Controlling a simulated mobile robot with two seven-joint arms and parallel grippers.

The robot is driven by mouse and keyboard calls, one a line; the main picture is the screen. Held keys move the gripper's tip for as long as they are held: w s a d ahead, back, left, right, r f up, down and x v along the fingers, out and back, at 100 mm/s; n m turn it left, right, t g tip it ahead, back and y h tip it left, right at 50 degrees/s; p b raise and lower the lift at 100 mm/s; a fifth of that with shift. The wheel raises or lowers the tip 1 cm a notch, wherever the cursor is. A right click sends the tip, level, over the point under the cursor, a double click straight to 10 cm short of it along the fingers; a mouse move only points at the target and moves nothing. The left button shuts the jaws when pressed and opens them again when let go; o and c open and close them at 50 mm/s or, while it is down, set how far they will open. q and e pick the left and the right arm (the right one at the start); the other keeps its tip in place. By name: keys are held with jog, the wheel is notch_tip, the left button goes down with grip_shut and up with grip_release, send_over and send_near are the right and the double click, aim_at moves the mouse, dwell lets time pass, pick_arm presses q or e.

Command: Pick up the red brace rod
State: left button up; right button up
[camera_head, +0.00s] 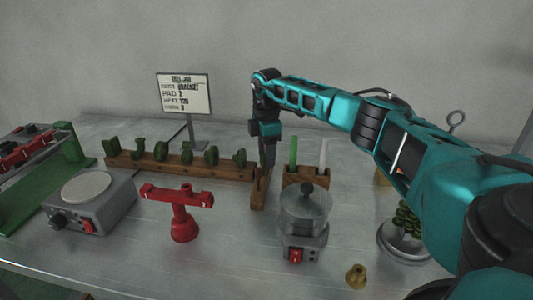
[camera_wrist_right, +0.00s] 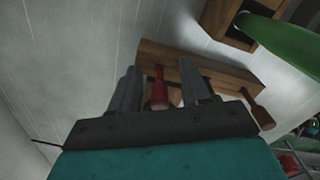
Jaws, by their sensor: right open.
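The red brace rod (camera_wrist_right: 158,90) shows in the right wrist view, standing at a small wooden rack (camera_wrist_right: 205,70). My right gripper (camera_wrist_right: 158,88) is open, with one finger on each side of the rod in that view. I cannot tell whether either finger touches it. In the head view my right gripper (camera_head: 268,160) points down at the wooden rack (camera_head: 258,200), and I cannot make out the rod there. My left gripper is not in view.
A wooden holder (camera_head: 307,182) with a green and a white stick stands close on the right. A long wooden rack (camera_head: 180,170) with green pieces is on the left. A red T-shaped stand (camera_head: 183,215) and a clear-topped pot (camera_head: 303,225) stand in front.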

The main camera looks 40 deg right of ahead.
jog(key=shift+c, duration=0.3)
grip_shut()
